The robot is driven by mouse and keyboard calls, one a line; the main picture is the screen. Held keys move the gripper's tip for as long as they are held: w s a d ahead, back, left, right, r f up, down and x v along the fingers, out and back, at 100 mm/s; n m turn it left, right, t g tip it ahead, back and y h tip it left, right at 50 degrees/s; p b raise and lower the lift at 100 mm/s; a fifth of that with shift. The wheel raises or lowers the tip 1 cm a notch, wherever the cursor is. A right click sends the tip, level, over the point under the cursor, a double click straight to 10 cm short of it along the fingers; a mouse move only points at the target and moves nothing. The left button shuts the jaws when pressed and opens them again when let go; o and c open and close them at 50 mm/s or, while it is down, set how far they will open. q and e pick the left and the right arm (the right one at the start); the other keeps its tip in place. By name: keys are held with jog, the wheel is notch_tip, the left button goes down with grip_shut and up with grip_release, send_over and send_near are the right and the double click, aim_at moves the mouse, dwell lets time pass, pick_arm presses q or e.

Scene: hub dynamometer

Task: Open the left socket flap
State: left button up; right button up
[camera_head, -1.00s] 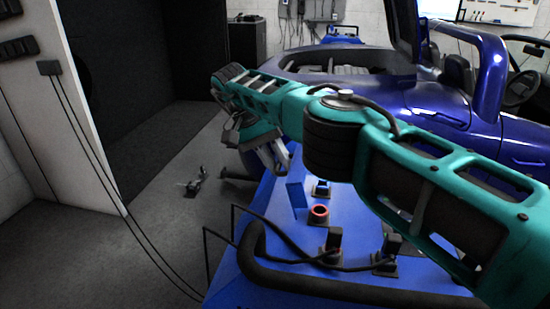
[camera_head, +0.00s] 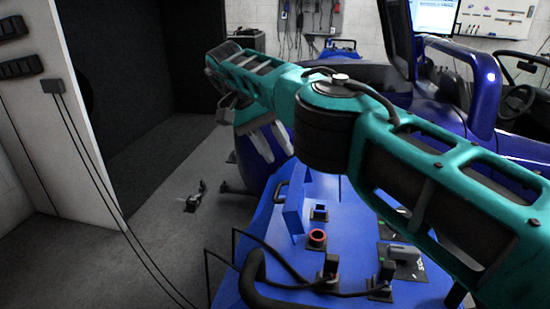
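My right gripper (camera_head: 279,157) reaches in from the right on its teal arm. Its two pale fingers are apart with nothing between them, above the far left edge of the blue cart (camera_head: 352,238). On the cart top are a small dark square socket (camera_head: 319,212) with a blue centre and a red-ringed round socket (camera_head: 317,238). An upright blue plate (camera_head: 296,212) stands just left of them, below the gripper and apart from it. I cannot tell which part is the left socket flap. My arm hides part of the cart. My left gripper is out of view.
Two black plugs (camera_head: 330,268) (camera_head: 385,277) with cables stand at the cart's near side, behind a thick black handle bar. A grey connector (camera_head: 404,252) sits to the right. A purple-blue car (camera_head: 465,130) stands behind. Grey floor (camera_head: 150,235) is open at left.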

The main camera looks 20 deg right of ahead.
pick_arm(q)
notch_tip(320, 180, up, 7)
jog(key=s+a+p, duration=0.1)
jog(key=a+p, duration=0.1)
jog(key=p, duration=0.6)
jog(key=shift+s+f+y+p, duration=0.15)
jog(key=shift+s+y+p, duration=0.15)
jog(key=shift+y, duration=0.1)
pick_arm(e)
notch_tip(320, 180, up, 10)
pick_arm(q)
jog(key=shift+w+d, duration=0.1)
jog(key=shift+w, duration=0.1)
pick_arm(e)
jog(key=shift+f, duration=0.1)
jog(key=shift+c, duration=0.4)
